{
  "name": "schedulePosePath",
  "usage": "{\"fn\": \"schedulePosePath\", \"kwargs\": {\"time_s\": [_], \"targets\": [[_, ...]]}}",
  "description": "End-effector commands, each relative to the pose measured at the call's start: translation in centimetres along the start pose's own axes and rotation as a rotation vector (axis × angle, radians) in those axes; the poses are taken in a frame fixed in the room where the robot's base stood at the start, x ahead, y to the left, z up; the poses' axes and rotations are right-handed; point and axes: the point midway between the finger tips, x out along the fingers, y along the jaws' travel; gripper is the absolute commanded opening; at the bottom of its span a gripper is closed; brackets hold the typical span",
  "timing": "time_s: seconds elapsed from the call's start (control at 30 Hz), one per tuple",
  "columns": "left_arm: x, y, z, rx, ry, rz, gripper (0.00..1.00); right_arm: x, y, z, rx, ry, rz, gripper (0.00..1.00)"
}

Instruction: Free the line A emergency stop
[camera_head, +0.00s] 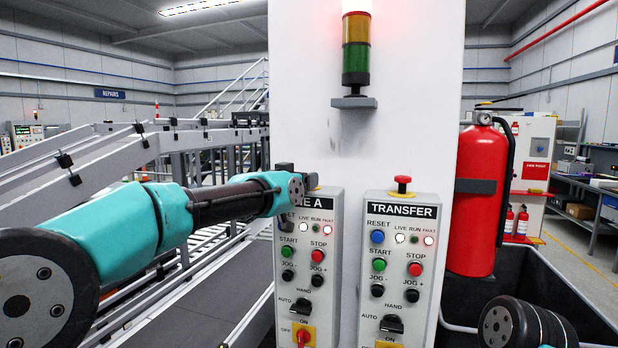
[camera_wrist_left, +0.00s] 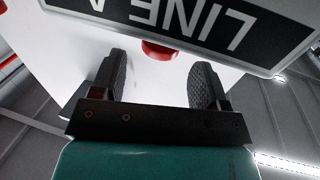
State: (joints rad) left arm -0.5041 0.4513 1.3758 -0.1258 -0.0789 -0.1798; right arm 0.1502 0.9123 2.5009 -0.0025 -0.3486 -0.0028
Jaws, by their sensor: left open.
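The line A control box (camera_head: 310,262) is fixed to the white column, its name plate partly covered by my left wrist. Its emergency stop is a red knob (camera_wrist_left: 160,50) on the box's top edge. In the head view my arm hides that knob. My left gripper (camera_head: 298,176) is at the top of the box. In the wrist view the open left gripper (camera_wrist_left: 158,80) has one finger on each side of the knob, near the fingertips. I cannot tell whether either finger touches it. My right gripper is not in view.
The transfer box (camera_head: 398,260) stands close to the right, with its own red stop knob (camera_head: 402,182) on top. A stack light (camera_head: 356,50) is above, glowing red at its top. A red fire extinguisher (camera_head: 476,200) hangs right of the column. Conveyor rails (camera_head: 90,165) run at left.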

Motion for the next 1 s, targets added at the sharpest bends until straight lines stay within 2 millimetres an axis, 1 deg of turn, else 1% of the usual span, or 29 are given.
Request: {"fn": "schedulePosePath", "kwargs": {"time_s": [0.03,0.1,0.3,0.5,0.73,0.77,1.0], "targets": [[0.8,0.0,0.1,0.0,0.0,0.0,0.68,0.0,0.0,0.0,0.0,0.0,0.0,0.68],[1.8,0.0,0.1,0.001,0.0,0.0,0.68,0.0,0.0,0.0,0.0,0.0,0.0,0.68],[3.9,0.0,0.1,0.0,0.0,0.0,0.68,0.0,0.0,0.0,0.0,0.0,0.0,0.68],[4.7,0.0,0.0,0.0,0.0,0.0,0.68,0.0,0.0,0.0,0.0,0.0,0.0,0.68],[4.7,0.0,0.0,-0.001,0.0,0.0,0.68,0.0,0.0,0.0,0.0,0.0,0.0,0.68],[4.7,0.0,0.0,0.0,0.0,0.0,0.66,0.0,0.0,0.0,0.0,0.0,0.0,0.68],[4.7,0.0,0.0,0.0,0.0,0.0,0.43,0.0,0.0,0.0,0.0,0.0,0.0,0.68]]}}
